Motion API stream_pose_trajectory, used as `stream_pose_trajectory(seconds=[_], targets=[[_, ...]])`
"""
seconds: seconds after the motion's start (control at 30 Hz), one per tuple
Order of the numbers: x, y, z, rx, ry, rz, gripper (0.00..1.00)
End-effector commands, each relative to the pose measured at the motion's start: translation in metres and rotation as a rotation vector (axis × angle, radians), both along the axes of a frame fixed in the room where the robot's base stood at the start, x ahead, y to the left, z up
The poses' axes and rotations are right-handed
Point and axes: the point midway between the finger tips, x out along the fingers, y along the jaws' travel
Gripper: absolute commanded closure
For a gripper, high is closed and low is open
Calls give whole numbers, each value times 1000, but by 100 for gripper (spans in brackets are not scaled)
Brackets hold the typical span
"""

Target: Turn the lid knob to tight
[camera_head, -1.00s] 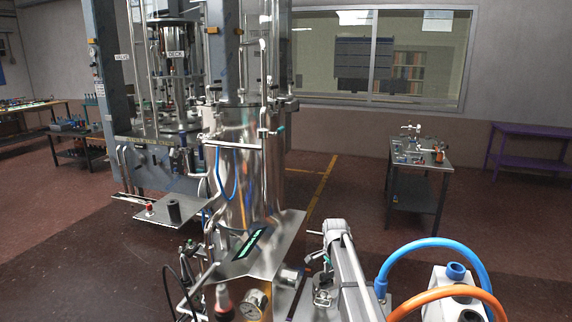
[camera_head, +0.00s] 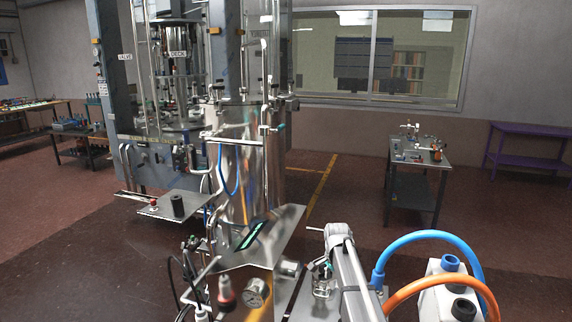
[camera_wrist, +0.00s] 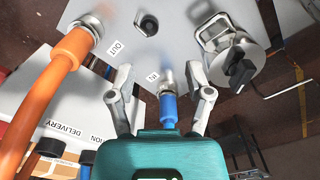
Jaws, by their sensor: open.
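I cannot tell whether the fingers touch the connector. I cannot make out the lid knob in the head view.
An orange hose (camera_wrist: 50,90) joins the OUT port at the left of the wrist view. In the head view, blue (camera_head: 440,236) and orange (camera_head: 440,284) hoses arch at the lower right. A tall steel vessel (camera_head: 240,180) stands centre left; a small table (camera_head: 418,165) stands behind on clear floor.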

Motion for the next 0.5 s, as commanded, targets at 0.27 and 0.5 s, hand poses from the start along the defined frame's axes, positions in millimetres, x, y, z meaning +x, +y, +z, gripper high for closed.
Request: stream_pose_trajectory(seconds=[0.27, 0.5], targets=[[-46, -2, -5, 0, 0, 153, 34], [-114, -5, -11, 0, 1, 393, 34]])
